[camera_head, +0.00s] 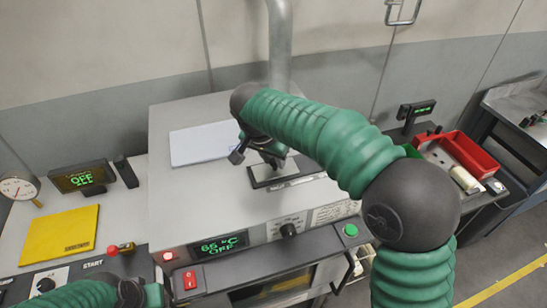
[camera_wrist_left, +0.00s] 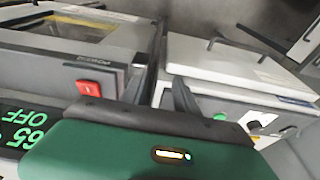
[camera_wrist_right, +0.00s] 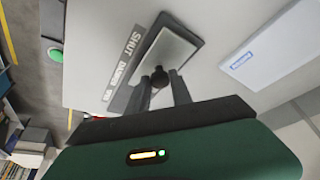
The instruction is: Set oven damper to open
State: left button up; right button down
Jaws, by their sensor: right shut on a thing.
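The oven damper (camera_wrist_right: 175,48) is a light metal plate in a dark frame on the oven's top, beside a label strip (camera_wrist_right: 124,72) reading SHUT, DAMPER and a partly hidden word. In the head view the damper (camera_head: 262,174) shows partly behind my right arm. My right gripper (camera_wrist_right: 161,86) is shut on the damper's dark knob (camera_wrist_right: 157,76), at the plate's near end in the right wrist view. The slider's exact position cannot be told. My left gripper (camera_wrist_left: 160,88) is open and empty, in front of the oven's panel side; only its arm's end shows at the head view's lower left.
The oven (camera_head: 180,225) has a panel reading 65 °C OFF. A flue pipe (camera_head: 280,45) rises behind the damper. A pale booklet (camera_head: 203,144) lies on the oven top.

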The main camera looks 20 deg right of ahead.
jog(key=shift+w+r, duration=0.15)
jog(key=shift+r, duration=0.15)
jog(key=d, duration=0.5)
jog(key=d+b, duration=0.1)
jog(key=d, duration=0.4)
jog(key=shift+w+d, duration=0.2)
jog(key=shift+d, duration=0.1)
jog(key=shift+a+r, duration=0.1)
jog(key=shift+a, duration=0.15)
jog(key=c, duration=1.5)
grip_release()
jog(key=shift+c, duration=0.2)
jog(key=shift+o, duration=2)
jog(key=shift+d, duration=0.2)
jog(key=shift+d+f, duration=0.2)
jog(key=shift+f, duration=0.1)
